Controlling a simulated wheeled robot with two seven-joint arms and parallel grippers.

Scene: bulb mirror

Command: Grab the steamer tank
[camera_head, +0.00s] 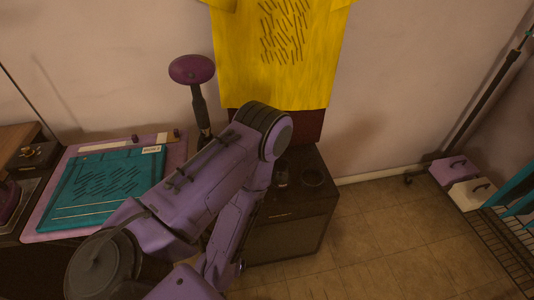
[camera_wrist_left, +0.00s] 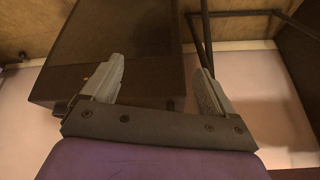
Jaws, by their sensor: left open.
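No thing is clearly recognisable as the steamer tank. A purple oval head (camera_head: 192,69) on a dark upright handle stands against the wall in the head view. A dark box-shaped cabinet (camera_head: 289,239) with round parts on top stands on the floor, partly hidden behind my left arm. A dark box also shows at upper left in the left wrist view (camera_wrist_left: 120,35). My left gripper (camera_wrist_left: 160,77) is open, with nothing visible between its fingers, and the box lies behind them. In the head view my left arm hides its gripper. My right gripper is not seen.
A yellow garment (camera_head: 285,50) hangs on the wall above the cabinet. A teal folded cloth (camera_head: 105,188) lies on a purple board at left. Purple and white boxes (camera_head: 462,180) and a wire rack (camera_head: 505,240) stand at right. The tiled floor (camera_head: 390,235) between is clear.

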